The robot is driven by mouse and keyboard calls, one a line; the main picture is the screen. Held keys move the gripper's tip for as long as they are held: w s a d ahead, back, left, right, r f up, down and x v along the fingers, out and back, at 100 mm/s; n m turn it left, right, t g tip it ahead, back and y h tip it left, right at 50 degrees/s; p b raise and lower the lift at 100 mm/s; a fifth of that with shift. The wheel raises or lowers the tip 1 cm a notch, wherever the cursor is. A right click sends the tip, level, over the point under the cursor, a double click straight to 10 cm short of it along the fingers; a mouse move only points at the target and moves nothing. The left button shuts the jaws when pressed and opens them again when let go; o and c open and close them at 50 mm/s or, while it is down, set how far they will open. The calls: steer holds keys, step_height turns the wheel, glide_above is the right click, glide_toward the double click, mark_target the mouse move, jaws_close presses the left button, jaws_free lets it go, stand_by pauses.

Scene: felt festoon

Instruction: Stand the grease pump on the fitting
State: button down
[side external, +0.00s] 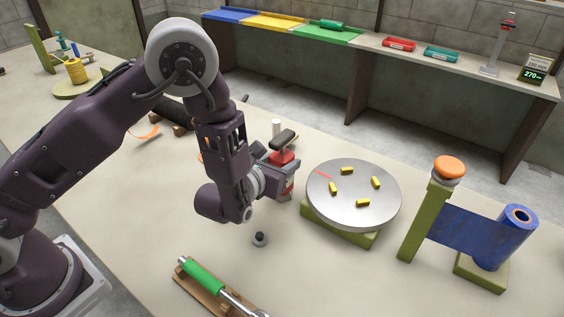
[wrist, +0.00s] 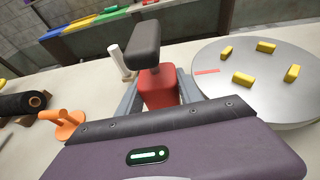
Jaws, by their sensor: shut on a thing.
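The grease pump, as I take it, is a red block with a dark padded top handle (side external: 284,140). In the wrist view its red body (wrist: 158,88) sits between the grey fingers and the handle rises above. My gripper (side external: 282,172) is shut on it, with the handle upward. Its lower end is mostly hidden by my gripper, so I cannot tell how far it is above the bench. A small dark round piece with a raised centre, possibly the fitting (side external: 260,239), sits on the bench, nearer the camera than my gripper.
A grey turntable (side external: 380,207) with several yellow blocks stands just right of my gripper. A green-handled tool (side external: 202,273) lies on a wooden cradle in front. A white cylinder (wrist: 119,61) stands behind the pump. An olive post stand (side external: 412,222) with blue roll is farther right.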

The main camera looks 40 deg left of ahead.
steer(key=c, duration=0.8)
jaws_free()
steer(key=shift+o, duration=0.2)
